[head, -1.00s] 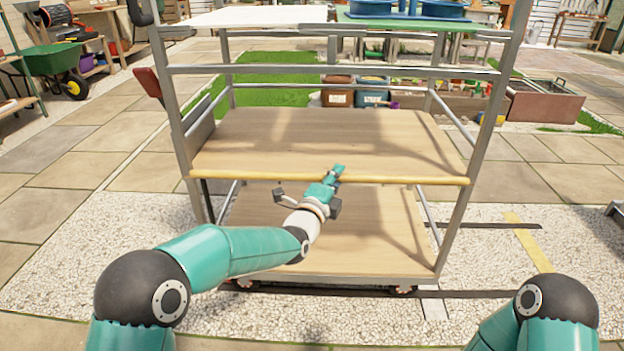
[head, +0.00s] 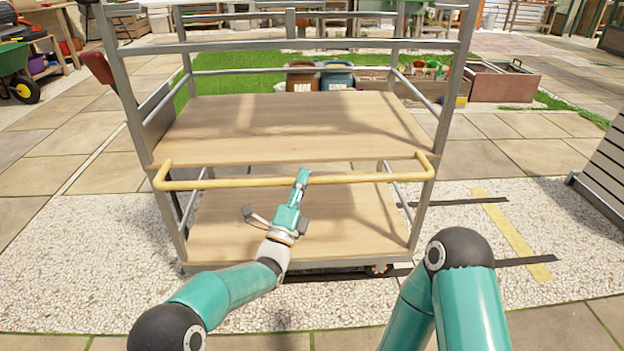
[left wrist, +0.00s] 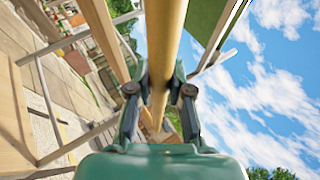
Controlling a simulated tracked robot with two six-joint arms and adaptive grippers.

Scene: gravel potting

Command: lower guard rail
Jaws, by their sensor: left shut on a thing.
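The guard rail is a yellow bar (head: 235,183) across the front of the metal rack, with short bent ends at both posts. In the head view it stands out toward me from the front edge of the upper wooden shelf, at about that shelf's height. My left gripper (head: 302,178) is shut on the rail near its middle. In the left wrist view the rail (left wrist: 162,60) runs between the two fingers (left wrist: 160,88). My right arm shows at the lower right, but its gripper is out of view.
The rack has an upper wooden shelf (head: 300,125) and a lower wooden shelf (head: 300,220), with grey posts (head: 440,120) at its sides. White gravel (head: 80,260) lies around it. A slatted grey box (head: 603,170) stands at the right. A green wheelbarrow (head: 15,70) is at the far left.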

